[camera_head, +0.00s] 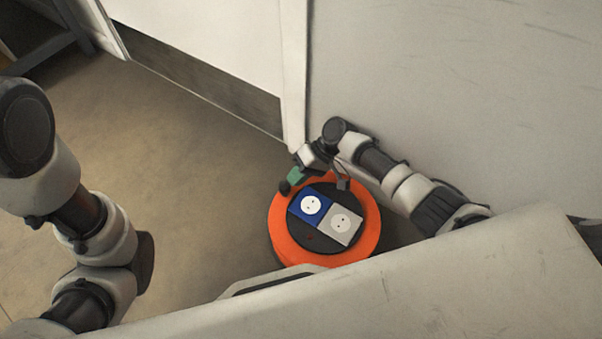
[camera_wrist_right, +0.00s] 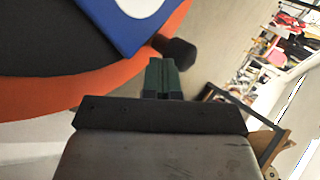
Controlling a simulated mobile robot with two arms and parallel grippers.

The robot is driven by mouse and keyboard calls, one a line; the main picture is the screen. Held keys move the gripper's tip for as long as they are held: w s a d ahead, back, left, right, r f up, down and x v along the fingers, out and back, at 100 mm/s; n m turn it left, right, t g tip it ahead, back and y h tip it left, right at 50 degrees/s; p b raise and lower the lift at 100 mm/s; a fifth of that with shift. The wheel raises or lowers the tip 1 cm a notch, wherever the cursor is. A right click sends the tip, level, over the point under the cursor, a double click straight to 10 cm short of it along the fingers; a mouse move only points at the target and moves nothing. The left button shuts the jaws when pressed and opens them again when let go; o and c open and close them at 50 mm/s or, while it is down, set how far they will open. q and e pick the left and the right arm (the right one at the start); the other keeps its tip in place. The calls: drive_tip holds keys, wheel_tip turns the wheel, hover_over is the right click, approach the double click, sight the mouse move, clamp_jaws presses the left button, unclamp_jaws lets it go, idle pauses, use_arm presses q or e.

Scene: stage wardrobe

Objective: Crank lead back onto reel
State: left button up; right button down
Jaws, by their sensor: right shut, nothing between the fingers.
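The cable reel (camera_head: 284,238) lies at lower centre on the floor, an orange disc with a black hub. The hub bears a blue socket plate (camera_head: 309,205) and a grey socket plate (camera_head: 341,226). A black crank knob (camera_head: 284,187) is at the reel's upper left edge; it also shows in the right wrist view (camera_wrist_right: 177,51). My right gripper (camera_head: 293,177), with green fingertips, is shut and empty beside the knob; its fingers (camera_wrist_right: 162,74) show close to it in the wrist view. Whether they touch is unclear. My left arm shows at left, its gripper out of view. I cannot make out the lead.
A pale wall (camera_head: 450,90) stands close behind the reel and my right arm. A white panel with a dark lower band (camera_head: 205,80) runs to the upper left. The floor (camera_head: 190,190) left of the reel is clear. Shelves with items (camera_wrist_right: 285,45) show in the wrist view.

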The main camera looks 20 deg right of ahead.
drive_tip(key=shift+s+a+n+g, duration=0.15)
drive_tip(key=shift+a+n+g, duration=0.15)
drive_tip(key=shift+a+n, duration=0.15)
idle(0.3)
drive_tip(key=shift+r, duration=0.1)
